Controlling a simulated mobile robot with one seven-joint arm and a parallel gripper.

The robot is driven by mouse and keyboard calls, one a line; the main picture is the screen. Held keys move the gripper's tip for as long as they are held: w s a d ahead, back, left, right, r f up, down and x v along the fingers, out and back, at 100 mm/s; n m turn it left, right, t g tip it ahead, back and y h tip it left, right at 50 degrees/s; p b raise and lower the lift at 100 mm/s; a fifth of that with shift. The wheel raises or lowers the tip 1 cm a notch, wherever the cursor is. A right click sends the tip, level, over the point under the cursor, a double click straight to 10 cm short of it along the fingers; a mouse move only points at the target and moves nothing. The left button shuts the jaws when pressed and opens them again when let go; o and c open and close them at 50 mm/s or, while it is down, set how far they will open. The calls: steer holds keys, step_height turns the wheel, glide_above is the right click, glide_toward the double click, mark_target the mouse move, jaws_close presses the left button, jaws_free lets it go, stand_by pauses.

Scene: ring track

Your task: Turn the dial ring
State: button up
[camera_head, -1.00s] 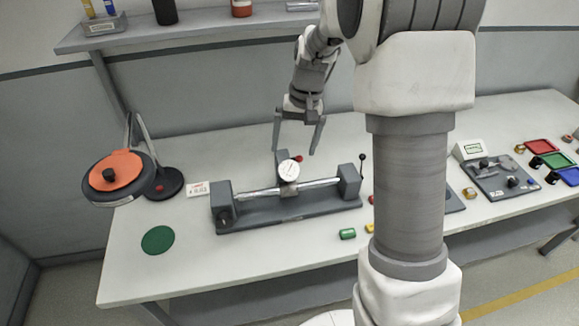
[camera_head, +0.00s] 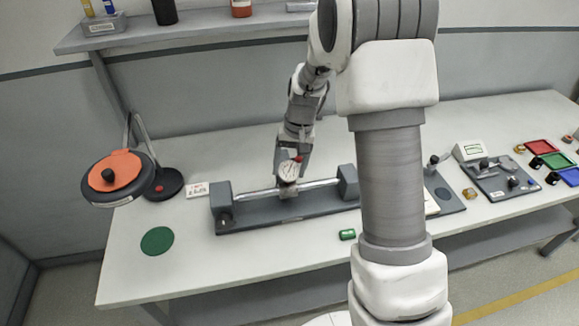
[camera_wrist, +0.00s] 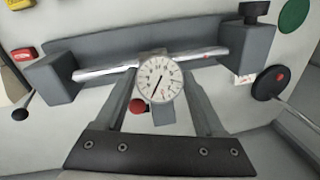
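The dial gauge (camera_wrist: 161,80), round with a white marked face and a grey rim, sits on a rod fixture (camera_head: 250,211). It also shows in the head view (camera_head: 288,171). My gripper (camera_wrist: 160,72) is at the dial, with one finger on each side of its rim. The fingers look spread, with little room to the rim; whether they touch it is unclear. In the head view the fingertips are mostly hidden around the dial. A small red knob (camera_wrist: 137,106) shows beside the dial stem, close to my left finger in the wrist view.
A steel rod (camera_head: 318,184) runs between two grey end blocks. A black-knobbed lever (camera_wrist: 22,110) stands by one block. A lamp-like stand with an orange disc (camera_head: 116,171) is at the left.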

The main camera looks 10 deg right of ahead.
steer(key=c, duration=0.8)
steer(key=shift+c, duration=0.2)
steer(key=m+y+b, duration=0.1)
steer(key=m+b, duration=0.1)
steer(key=m, duration=0.1)
steer(key=shift+d+f+t+y, duration=0.15)
steer(key=shift+d+t+y, duration=0.05)
steer(key=shift+t+y, duration=0.2)
steer(key=shift+m+t+y+b, duration=0.5)
steer(key=shift+m+y+b, duration=0.2)
steer(key=shift+m+b, duration=0.65)
steer(key=shift+m, duration=0.25)
steer(key=o, duration=1.4)
steer(key=shift+s, duration=0.1)
